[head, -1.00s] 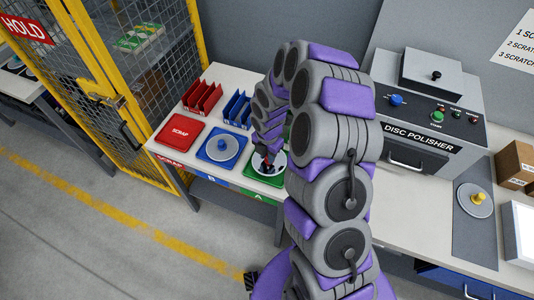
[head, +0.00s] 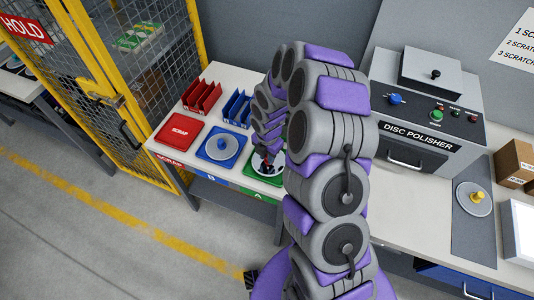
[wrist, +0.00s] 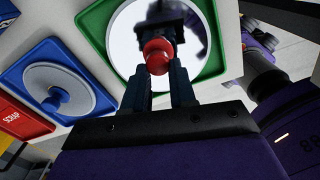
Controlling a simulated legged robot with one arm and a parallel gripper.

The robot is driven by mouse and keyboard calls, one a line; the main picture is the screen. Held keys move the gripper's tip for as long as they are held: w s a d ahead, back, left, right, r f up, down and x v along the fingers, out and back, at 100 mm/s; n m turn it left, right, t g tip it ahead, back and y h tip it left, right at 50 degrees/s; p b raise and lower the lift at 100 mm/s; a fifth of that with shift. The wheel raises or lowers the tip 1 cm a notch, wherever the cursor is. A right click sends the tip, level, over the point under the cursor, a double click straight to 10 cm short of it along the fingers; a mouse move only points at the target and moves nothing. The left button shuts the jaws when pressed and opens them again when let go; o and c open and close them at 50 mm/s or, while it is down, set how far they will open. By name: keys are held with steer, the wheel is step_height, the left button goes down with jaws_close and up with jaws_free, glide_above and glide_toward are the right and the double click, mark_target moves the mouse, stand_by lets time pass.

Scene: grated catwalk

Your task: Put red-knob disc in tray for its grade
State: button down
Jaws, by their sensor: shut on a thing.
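The red-knob disc (wrist: 126,42) is shiny and pale, with a red knob (wrist: 157,54) at its middle. It lies within the green tray (wrist: 96,24), flat as far as I can tell. In the head view the green tray (head: 252,181) is the rightmost of the three trays, marked A on its front, and my arm partly hides it. My gripper (wrist: 158,70) is shut on the red knob, directly above the disc. In the head view my gripper (head: 265,163) is small and partly hidden.
A blue tray (head: 203,157) holds a grey disc with a blue knob (head: 221,145). A red SCRAP tray (head: 180,132) is at left. Red and blue racks stand behind. The disc polisher (head: 430,110) and a yellow-knob disc (head: 474,199) are at right, a yellow mesh cage (head: 110,90) at left.

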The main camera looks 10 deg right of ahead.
steer(key=shift+f, duration=0.7)
steer(key=shift+c, duration=2.2)
jaws_free()
steer(key=shift+r, duration=0.1)
steer(key=shift+r+p, duration=2.35)
steer(key=shift+r, duration=1.5)
